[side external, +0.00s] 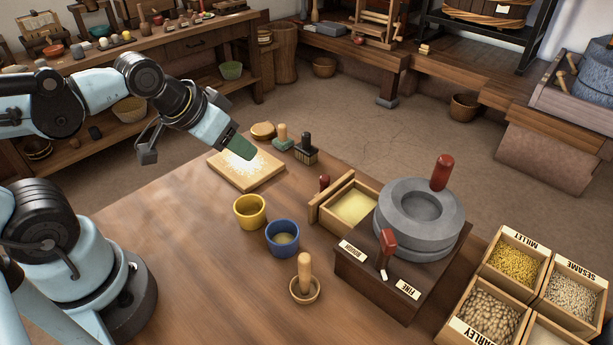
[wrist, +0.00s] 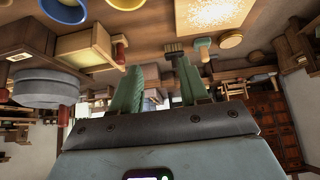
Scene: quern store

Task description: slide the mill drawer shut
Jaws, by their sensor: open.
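The mill drawer (side external: 352,206) stands pulled out of the dark wooden mill base (side external: 378,270). It holds pale yellow meal. Its wooden front board has a red knob (side external: 324,183) facing away to the back left. In the wrist view, which looks upside down, the drawer (wrist: 85,48) and its red knob (wrist: 118,54) lie left of my fingers. My gripper (side external: 240,148) has green fingers and hangs above the floury board, left of the drawer and apart from it. The wrist view shows the fingers (wrist: 158,68) spread with nothing between them.
The grey millstone (side external: 420,212) with a red handle tops the mill. A yellow cup (side external: 250,211), a blue cup (side external: 283,238) and a pestle in a bowl (side external: 304,285) stand left of it. A brush (side external: 306,150) stands behind the drawer. Grain boxes (side external: 516,262) are at right.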

